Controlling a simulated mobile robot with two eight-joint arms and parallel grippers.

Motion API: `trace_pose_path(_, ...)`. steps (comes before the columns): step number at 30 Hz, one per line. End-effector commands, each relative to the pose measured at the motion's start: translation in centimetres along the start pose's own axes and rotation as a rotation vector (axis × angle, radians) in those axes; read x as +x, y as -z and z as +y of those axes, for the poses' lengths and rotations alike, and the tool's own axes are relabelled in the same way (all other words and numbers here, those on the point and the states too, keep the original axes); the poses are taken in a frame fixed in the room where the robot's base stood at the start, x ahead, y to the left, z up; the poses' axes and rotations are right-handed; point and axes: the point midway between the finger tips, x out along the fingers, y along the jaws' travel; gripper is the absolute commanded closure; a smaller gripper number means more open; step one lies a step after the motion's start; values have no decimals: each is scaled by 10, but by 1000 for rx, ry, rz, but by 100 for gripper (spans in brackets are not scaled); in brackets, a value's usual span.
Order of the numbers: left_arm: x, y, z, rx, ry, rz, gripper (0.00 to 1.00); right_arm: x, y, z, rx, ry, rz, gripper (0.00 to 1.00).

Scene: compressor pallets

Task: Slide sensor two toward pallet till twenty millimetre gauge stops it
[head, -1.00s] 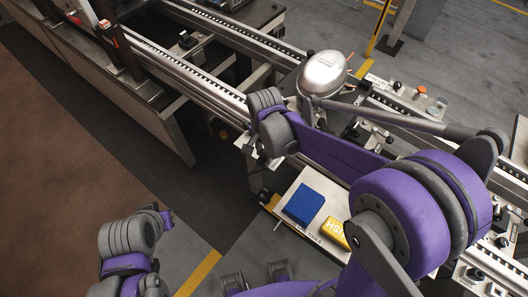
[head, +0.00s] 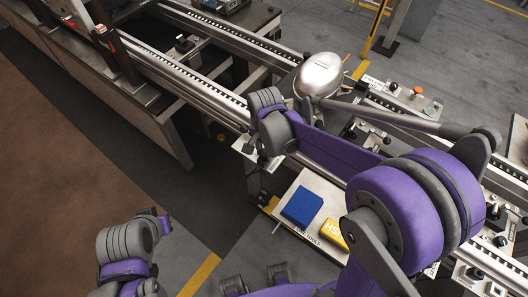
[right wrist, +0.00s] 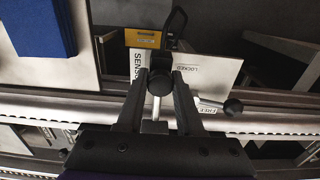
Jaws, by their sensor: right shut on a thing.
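In the right wrist view my right gripper (right wrist: 160,88) is shut on a round black knob (right wrist: 159,80). The knob sits in front of a pale plate marked SENSOR (right wrist: 137,68), with a small yellow-and-silver piece (right wrist: 143,38) and a black loop behind it. The number on the plate is hidden. In the head view the right gripper (head: 263,160) is mostly covered by my wrist, at the near rail. My left arm shows at lower left, but its gripper does not. I cannot identify the twenty millimetre gauge or see the pallet clearly.
A silver compressor (head: 322,75) stands beyond my right wrist. A tools tray (head: 280,208) holds a blue block (head: 302,206) and a yellow block (head: 335,233). A black-knobbed lever (right wrist: 232,107) is right of the gripper, near LOCKED and FREE labels. The conveyor rail (head: 190,78) runs to upper left.

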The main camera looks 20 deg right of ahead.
Motion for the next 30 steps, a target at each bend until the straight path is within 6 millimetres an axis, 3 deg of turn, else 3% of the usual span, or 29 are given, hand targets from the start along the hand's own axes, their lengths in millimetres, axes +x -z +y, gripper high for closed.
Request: trace_pose_path(30, 1, -1, 0, 0, 0, 0, 100, -1, 13, -1, 0, 1, 1, 100)
